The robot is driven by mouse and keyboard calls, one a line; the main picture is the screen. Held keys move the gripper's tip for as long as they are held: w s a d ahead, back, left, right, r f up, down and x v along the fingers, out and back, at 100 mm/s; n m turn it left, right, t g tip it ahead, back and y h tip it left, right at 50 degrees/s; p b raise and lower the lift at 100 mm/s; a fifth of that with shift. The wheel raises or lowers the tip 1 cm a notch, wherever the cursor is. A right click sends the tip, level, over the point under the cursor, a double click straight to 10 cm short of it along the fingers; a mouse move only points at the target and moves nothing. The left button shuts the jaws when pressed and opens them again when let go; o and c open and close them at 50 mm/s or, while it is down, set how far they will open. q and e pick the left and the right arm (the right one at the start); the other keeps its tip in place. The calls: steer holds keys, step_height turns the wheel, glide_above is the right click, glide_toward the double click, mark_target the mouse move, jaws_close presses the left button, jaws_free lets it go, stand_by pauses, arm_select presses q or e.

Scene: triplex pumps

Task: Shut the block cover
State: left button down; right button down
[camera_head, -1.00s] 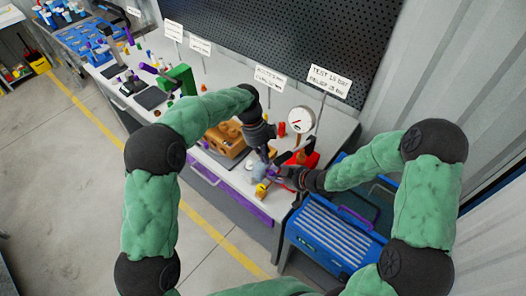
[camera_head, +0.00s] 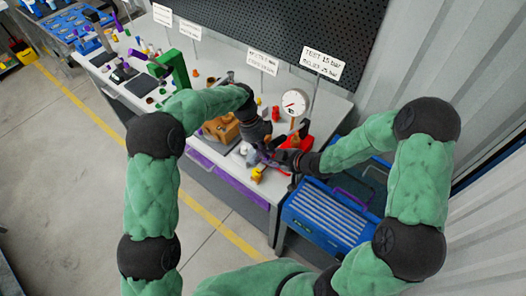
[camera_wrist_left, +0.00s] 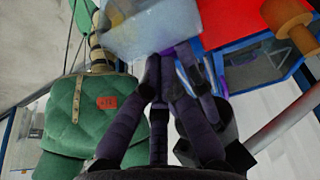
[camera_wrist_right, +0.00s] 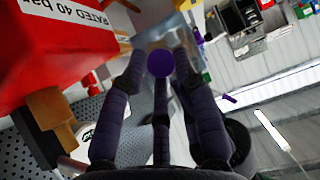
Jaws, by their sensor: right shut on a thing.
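A pale, see-through grey block (camera_wrist_left: 155,28), which looks like the block cover, fills the top of the left wrist view. It also shows in the right wrist view (camera_wrist_right: 158,38), with a round purple knob (camera_wrist_right: 160,64). My right gripper (camera_head: 282,165) is shut on this part, its fingers around the knob. My left gripper (camera_head: 262,152) is close to it from the other side, fingertips by the block's lower edge. I cannot tell whether the left fingers grip it. In the head view the grippers hide most of the block, so its hinge and angle do not show.
A red pump body (camera_wrist_right: 65,40) stands close beside the right gripper. A round gauge (camera_head: 294,102) and an orange-brown pump (camera_head: 220,130) are nearby on the bench. A blue toolbox (camera_head: 330,215) stands below right. A yellow part (camera_head: 257,174) lies near the bench front.

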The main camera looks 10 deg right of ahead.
arm_select(q)
steer(key=shift+w+a+r, duration=0.1)
steer(key=shift+w+a, duration=0.2)
steer(key=shift+w, duration=0.15)
arm_select(e)
steer(key=shift+s+a+f, duration=0.2)
steer(key=shift+s+f, duration=0.2)
arm_select(q)
steer(key=shift+a, duration=0.1)
arm_select(e)
steer(key=c, duration=1)
jaws_free()
steer(key=shift+w+r, duration=0.25)
